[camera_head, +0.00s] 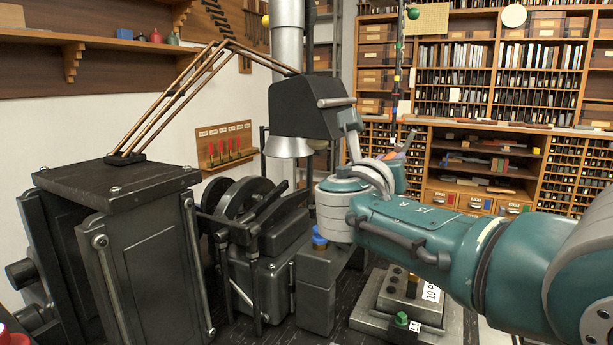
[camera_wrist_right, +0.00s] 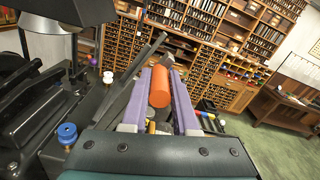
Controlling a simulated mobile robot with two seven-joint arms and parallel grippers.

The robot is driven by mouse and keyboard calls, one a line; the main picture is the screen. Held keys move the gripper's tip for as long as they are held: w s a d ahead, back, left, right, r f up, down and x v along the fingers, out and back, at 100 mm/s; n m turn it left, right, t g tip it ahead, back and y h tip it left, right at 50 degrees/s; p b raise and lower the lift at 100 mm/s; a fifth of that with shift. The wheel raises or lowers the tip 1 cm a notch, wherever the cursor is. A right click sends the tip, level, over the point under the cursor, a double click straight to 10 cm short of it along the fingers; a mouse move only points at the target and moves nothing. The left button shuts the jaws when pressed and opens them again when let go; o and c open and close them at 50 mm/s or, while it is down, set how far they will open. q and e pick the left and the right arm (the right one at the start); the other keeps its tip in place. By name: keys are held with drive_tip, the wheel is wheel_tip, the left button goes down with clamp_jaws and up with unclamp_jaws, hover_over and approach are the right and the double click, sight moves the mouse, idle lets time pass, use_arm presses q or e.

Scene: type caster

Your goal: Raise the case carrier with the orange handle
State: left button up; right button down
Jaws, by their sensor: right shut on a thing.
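The orange handle (camera_wrist_right: 160,88) is a short, smooth cylinder in the middle of the right wrist view. My right gripper (camera_wrist_right: 161,76) has its two purple fingers on either side of the handle, shut on it. In the head view my right arm reaches in from the right, and the gripper (camera_head: 400,152) is mostly hidden behind its own wrist. I cannot make out the rest of the case carrier behind the hand. My left gripper is not in view.
A black casting machine (camera_head: 262,265) with a blue knob (camera_head: 319,241) stands left of my wrist. A dark cabinet (camera_head: 150,255) stands farther left. A metal block (camera_head: 398,290) sits below my forearm. Shelves of type (camera_head: 500,75) line the back wall.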

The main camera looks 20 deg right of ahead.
drive_tip(key=shift+w+a+r+n, duration=0.15)
drive_tip(key=shift+w+a+n, duration=0.25)
drive_tip(key=shift+w+a, duration=0.15)
drive_tip(key=c, duration=0.7)
unclamp_jaws()
drive_tip(key=shift+w, duration=0.15)
drive_tip(key=shift+r, duration=0.1)
